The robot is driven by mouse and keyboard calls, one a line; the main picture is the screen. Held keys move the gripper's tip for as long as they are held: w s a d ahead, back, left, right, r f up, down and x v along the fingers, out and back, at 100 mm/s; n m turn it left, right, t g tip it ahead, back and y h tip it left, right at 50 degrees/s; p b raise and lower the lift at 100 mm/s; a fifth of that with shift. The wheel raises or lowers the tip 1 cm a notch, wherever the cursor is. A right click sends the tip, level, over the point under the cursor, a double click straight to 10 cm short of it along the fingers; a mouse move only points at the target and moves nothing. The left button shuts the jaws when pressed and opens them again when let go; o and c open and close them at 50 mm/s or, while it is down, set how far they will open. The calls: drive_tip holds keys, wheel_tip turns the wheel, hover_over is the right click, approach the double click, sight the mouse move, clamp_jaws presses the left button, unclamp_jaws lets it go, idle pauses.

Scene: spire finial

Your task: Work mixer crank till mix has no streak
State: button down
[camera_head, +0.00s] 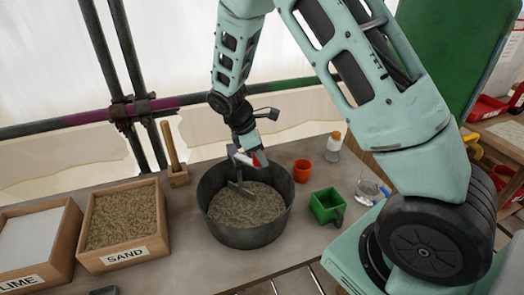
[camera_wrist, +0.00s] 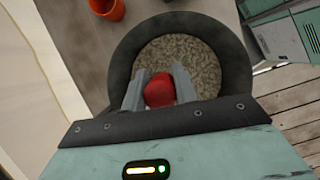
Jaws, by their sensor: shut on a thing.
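The mixer is a dark round tub (camera_head: 246,236) on the bench, with a speckled grey-brown mix (camera_head: 248,210) inside. I make out no clear streak in the part of the mix that shows. A grey crank arm (camera_head: 240,188) reaches down into the tub. Its red knob (camera_wrist: 159,90) sits between my fingers in the wrist view. My gripper (camera_wrist: 157,88) is shut on this knob, above the tub. In the head view my gripper (camera_head: 250,158) is over the tub's far side and partly hides the knob.
Left of the tub stand a wooden box of sand (camera_head: 122,218) and a box of lime (camera_head: 32,238). A wooden-handled tool (camera_head: 173,155) stands behind. Scaffold poles (camera_head: 130,108) run behind.

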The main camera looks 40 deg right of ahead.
drive_tip(key=w+a+m+g+y+p, duration=0.2)
drive_tip(key=a+m, duration=0.7)
drive_tip(key=m, duration=0.5)
drive_tip(key=shift+y+p, duration=0.55)
drive_tip(key=shift+y, duration=0.75)
drive_tip(key=c, duration=1.1)
unclamp_jaws()
drive_tip(key=shift+r, duration=0.1)
drive_tip(key=b+v, duration=0.3)
drive_tip(key=v, duration=1.4)
drive_tip(key=shift+w, duration=0.45)
